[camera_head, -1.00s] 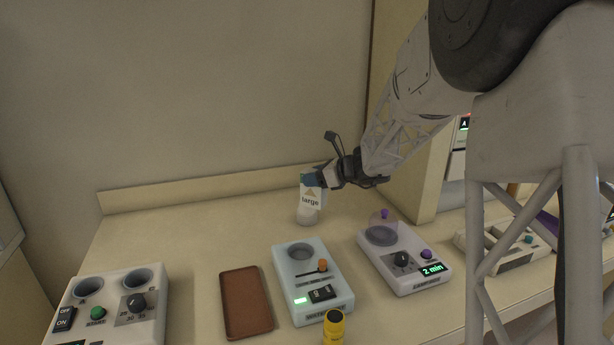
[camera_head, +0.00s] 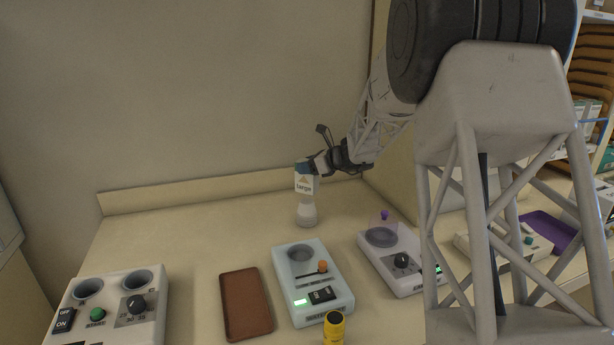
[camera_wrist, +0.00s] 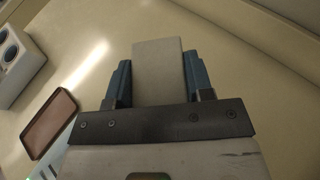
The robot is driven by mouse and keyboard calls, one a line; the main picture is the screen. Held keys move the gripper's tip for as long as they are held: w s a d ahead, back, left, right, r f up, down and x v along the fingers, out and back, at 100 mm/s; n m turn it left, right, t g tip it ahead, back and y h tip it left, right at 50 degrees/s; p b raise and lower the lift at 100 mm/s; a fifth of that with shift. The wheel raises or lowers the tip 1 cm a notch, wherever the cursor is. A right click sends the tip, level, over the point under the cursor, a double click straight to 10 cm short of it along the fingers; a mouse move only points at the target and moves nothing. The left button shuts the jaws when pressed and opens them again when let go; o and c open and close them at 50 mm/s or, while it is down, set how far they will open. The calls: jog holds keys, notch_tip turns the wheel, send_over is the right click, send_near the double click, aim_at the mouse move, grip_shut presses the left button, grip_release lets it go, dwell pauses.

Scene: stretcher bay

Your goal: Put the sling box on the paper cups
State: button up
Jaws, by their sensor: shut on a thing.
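The sling box (camera_head: 304,185), white with the word "large" and a tan arrow-like mark, is held upright by its top in my gripper (camera_head: 307,165). In the wrist view my gripper (camera_wrist: 158,76) has its two blue fingers on either side of the plain pale box (camera_wrist: 158,58). A white, rounded upright stack, apparently the paper cups (camera_head: 306,214), stands on the counter directly below the box in the head view. The box covers its top, so I cannot tell whether they touch. The cups are not visible in the wrist view.
A brown tray (camera_head: 246,325) lies on the counter, which also shows in the wrist view. Devices stand in front: one with an orange knob (camera_head: 312,284), one with a purple knob (camera_head: 396,262), one at left (camera_head: 110,305). A yellow bottle (camera_head: 334,328) stands in front. A wall closes the back.

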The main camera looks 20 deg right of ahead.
aim_at(307, 176)
dwell(0.3)
jog(key=shift+f, duration=1.7)
jog(key=shift+f, duration=0.15)
jog(key=o, duration=0.9)
jog(key=shift+o, duration=0.2)
jog(key=shift+s+d+r, duration=0.25)
jog(key=shift+r, duration=0.05)
jog(key=v, duration=1.1)
jog(key=shift+s+r, duration=0.1)
